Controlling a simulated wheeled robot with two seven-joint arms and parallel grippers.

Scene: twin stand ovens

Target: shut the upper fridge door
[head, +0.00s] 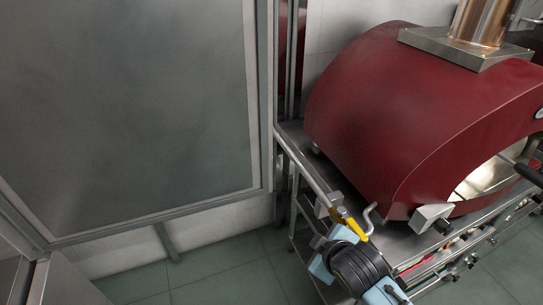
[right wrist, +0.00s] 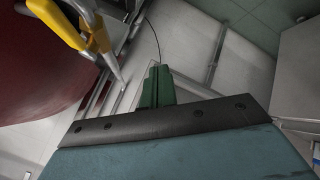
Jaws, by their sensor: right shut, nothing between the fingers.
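A large grey panel in a pale metal frame (head: 125,100) fills the left of the head view. It appears to be the upper fridge door, and its top is out of frame. Floor and white wall show below its lower edge, so it hangs clear of the floor. How far it stands open I cannot tell. My right arm shows right of the door, low in the head view, over the oven stand. In the right wrist view my right gripper (right wrist: 157,85) has its green fingers together and empty. I see no contact with the door. My left gripper is not in view.
A red dome oven (head: 400,120) stands on a metal stand (head: 290,137) right of the door. A yellow-handled item (head: 350,222) is at the stand's edge, close to my right arm. Green tiled floor (head: 215,270) is clear below the door.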

